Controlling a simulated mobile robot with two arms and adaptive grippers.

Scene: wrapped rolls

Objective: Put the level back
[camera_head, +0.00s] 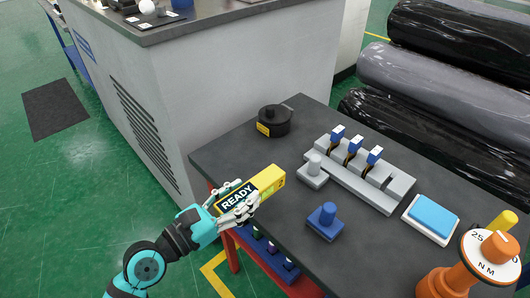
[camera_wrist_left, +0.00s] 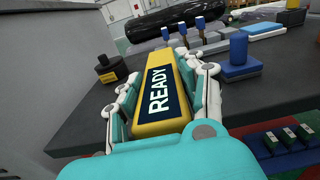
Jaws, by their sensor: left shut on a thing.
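My left gripper (camera_head: 238,204) is shut on a yellow block with a dark label reading "READY", which I take to be the level (camera_head: 272,178). It holds the level at the left edge of the dark table (camera_head: 262,136). In the left wrist view the level (camera_wrist_left: 160,60) lies lengthwise between the fingers of the left gripper (camera_wrist_left: 160,85), its label facing the camera. The fingers cover parts of its sides. I cannot tell whether it touches the table. My right gripper is not in view.
On the table stand a round black item (camera_head: 275,121), a grey rack (camera_head: 345,177) with blue-topped pieces, a grey knobbed block (camera_head: 312,175), a blue knobbed block (camera_head: 325,222), a blue-white pad (camera_head: 432,218) and an orange dial device (camera_head: 470,270).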

